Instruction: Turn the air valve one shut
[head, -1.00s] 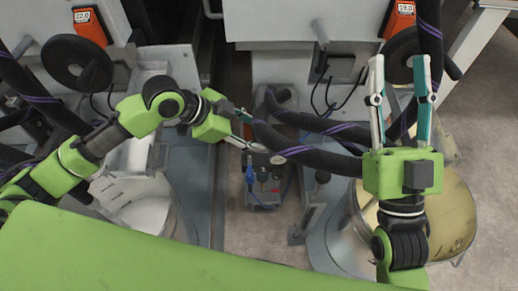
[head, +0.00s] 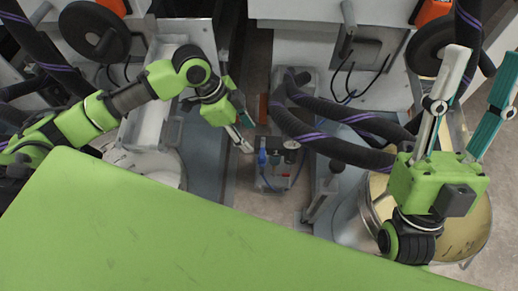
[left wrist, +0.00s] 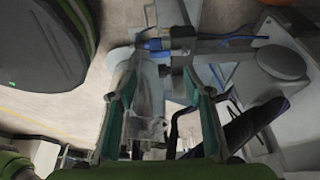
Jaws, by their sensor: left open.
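The air valve unit (head: 275,170) is a small grey assembly low between the machines, with a blue handle (head: 262,157) on its left side and small red parts. I cannot tell valve one apart for certain. In the left wrist view a blue fitting (left wrist: 153,44) with a blue tube shows beyond the fingers. My left gripper (head: 245,132) is open, just left of and above the blue handle; contact cannot be told. Its fingers also frame the left wrist view (left wrist: 160,85), with nothing clearly between them. My right gripper (head: 484,57) is open and empty at the right.
Black hoses with purple stripes (head: 335,147) pass close to the right of the valve unit. A round metal drum (head: 362,225) stands at the right below my right gripper. A black handwheel (head: 95,32) is at upper left. Bare floor shows around the unit.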

